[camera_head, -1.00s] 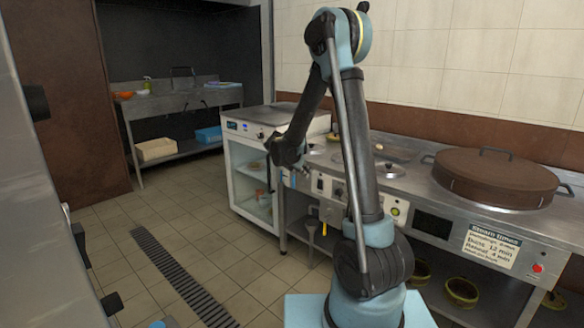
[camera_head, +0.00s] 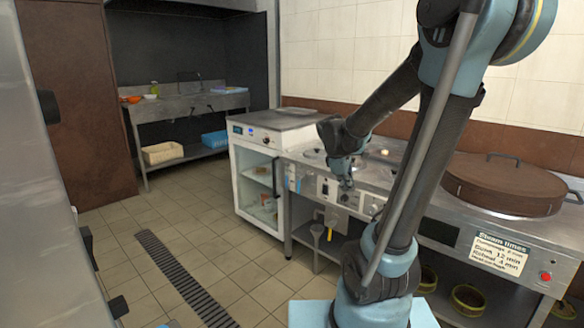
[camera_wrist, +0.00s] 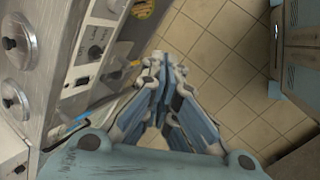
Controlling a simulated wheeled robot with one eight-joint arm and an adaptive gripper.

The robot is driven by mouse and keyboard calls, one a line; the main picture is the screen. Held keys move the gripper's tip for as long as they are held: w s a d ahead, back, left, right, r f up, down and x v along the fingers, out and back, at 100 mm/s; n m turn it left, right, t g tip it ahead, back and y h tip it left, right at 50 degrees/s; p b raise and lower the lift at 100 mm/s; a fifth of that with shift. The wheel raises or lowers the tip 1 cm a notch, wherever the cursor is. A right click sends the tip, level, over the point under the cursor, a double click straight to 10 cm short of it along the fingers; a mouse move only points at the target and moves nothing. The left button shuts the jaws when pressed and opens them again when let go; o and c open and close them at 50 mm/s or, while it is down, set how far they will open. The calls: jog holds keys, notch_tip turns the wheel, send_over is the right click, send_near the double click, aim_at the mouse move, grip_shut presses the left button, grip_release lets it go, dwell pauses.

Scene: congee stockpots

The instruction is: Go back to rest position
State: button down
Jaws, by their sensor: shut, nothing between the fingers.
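My gripper (camera_head: 348,186) hangs in front of the cooking counter in the head view, fingers pointing down. In the wrist view my gripper (camera_wrist: 164,62) has its fingertips together with nothing between them. Below it there is tiled floor, with the counter's control panel (camera_wrist: 96,50) to the left. My arm is folded, with its elbow raised at the upper right of the head view.
The steel counter (camera_head: 440,212) carries a large brown round lid (camera_head: 505,183). A white glass-door cabinet (camera_head: 258,185) stands left of it. A floor drain (camera_head: 185,275) crosses open tiles. A sink bench (camera_head: 190,103) stands at the back left.

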jog(key=s+f+m+y, duration=0.2)
jog(key=s+m, duration=0.4)
jog(key=s, duration=0.5)
jog(key=s+f+m+g+y, duration=0.1)
jog(key=s+f+m, duration=0.3)
jog(key=s, duration=0.7)
jog(key=shift+s+a+f+m+y, duration=0.3)
jog(key=shift+f+m+y, duration=0.1)
jog(key=shift+m, duration=1)
